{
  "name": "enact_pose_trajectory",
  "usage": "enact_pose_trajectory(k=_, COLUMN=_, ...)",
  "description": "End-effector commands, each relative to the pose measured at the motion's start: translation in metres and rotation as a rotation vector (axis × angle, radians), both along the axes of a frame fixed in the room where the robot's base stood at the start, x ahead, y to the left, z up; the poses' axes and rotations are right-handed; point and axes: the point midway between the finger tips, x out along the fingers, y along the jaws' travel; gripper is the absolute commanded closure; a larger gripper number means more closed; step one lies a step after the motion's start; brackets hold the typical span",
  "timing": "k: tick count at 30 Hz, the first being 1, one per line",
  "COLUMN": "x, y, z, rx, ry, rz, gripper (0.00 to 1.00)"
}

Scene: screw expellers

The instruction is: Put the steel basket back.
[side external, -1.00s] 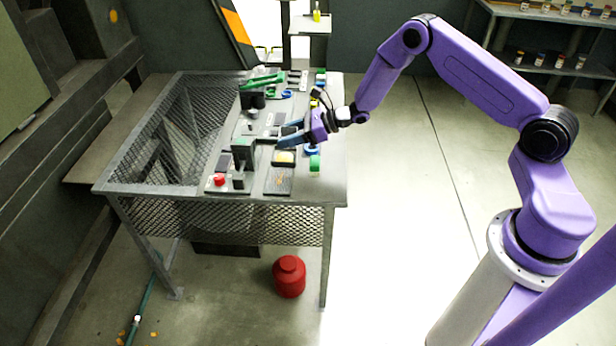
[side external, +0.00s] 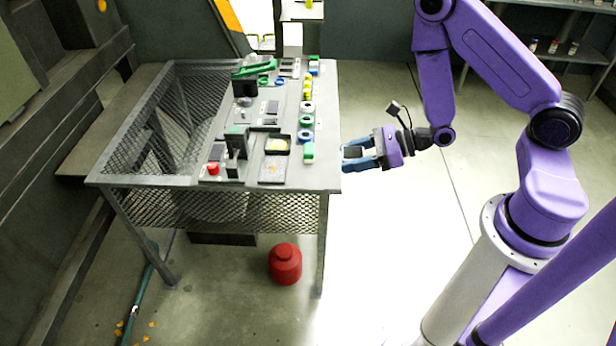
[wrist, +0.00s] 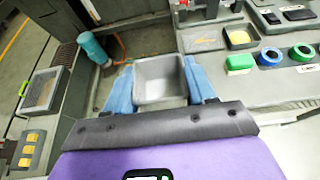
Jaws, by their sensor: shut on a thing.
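The steel basket (wrist: 160,80) is a small grey open-topped box, and I see into its empty inside in the wrist view. My gripper (wrist: 160,88) is shut on it, with one blue finger along each side. In the side view my gripper (side external: 362,153) holds the basket (side external: 353,152) in the air just past the right edge of the workbench (side external: 320,178). The basket's underside is hidden. I cannot tell which spot on the bench belongs to it.
A dark stand (side external: 236,147), a red button (side external: 212,168), a yellow-filled tray (side external: 277,145), a dark flat tray (side external: 272,170) and a green block (side external: 309,152) crowd the bench's right half. Mesh covers its left. A red canister (side external: 285,264) stands on the floor below.

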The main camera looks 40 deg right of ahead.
Motion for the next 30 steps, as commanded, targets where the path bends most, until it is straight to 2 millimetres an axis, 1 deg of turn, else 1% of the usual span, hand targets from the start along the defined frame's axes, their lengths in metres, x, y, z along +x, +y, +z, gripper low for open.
enact_pose_trajectory(k=2, x=-0.003, y=-0.001, z=0.001, rx=0.0, ry=-0.002, rz=-0.003, gripper=0.76)
enact_pose_trajectory(k=5, x=-0.002, y=-0.001, z=0.001, rx=0.0, ry=0.0, rz=-0.002, gripper=0.76)
enact_pose_trajectory(k=18, x=0.019, y=0.002, z=-0.009, rx=0.0, ry=0.002, rz=-0.002, gripper=0.76)
enact_pose_trajectory(k=25, x=0.04, y=0.004, z=-0.019, rx=0.0, ry=0.002, rz=-0.002, gripper=0.76)
enact_pose_trajectory(k=30, x=0.065, y=0.007, z=-0.029, rx=0.0, ry=-0.002, rz=-0.001, gripper=0.76)
